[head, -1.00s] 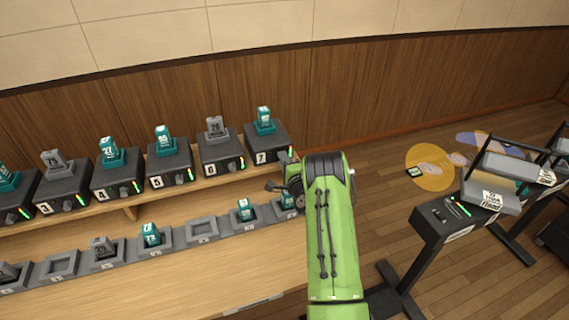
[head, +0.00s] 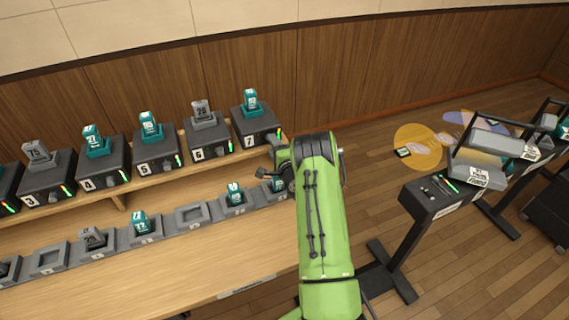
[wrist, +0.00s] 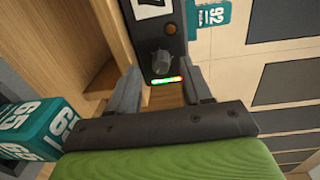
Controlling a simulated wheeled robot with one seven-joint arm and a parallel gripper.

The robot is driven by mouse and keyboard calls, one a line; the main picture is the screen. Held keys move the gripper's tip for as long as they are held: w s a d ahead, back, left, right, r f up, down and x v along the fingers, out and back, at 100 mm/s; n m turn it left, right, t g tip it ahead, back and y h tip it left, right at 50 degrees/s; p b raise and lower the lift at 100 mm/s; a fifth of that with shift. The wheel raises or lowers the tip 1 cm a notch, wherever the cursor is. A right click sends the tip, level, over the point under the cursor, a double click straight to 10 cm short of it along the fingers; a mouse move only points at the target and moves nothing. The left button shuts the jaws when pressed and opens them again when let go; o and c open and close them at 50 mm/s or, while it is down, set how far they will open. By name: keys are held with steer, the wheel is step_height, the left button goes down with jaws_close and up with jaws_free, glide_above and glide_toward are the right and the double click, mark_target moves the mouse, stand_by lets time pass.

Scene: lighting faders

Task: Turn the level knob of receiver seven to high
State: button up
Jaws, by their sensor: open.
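Receiver seven (head: 257,127) is the dark box at the right end of the upper shelf in the head view, with a 7 label and a teal pack (head: 251,102) on top. In the wrist view its front face shows a dark round level knob (wrist: 161,62), an orange button above and a lit bar (wrist: 166,80) below. The knob's setting is hard to read. My gripper (wrist: 162,76) is open, its fingers on either side of the receiver's front, with the knob between and apparently beyond the tips. In the head view my gripper (head: 268,172) is small and partly hidden by my green arm.
More receivers, such as receiver six (head: 208,137), stand to the left. Below is a row of grey docks, some holding packs; a teal pack (wrist: 30,130) is close at left in the wrist view. A black stand (head: 432,200) is at right, with open floor between.

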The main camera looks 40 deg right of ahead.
steer(key=b+v, duration=1.2)
steer(key=v, duration=0.2)
steer(key=shift+b, duration=0.3)
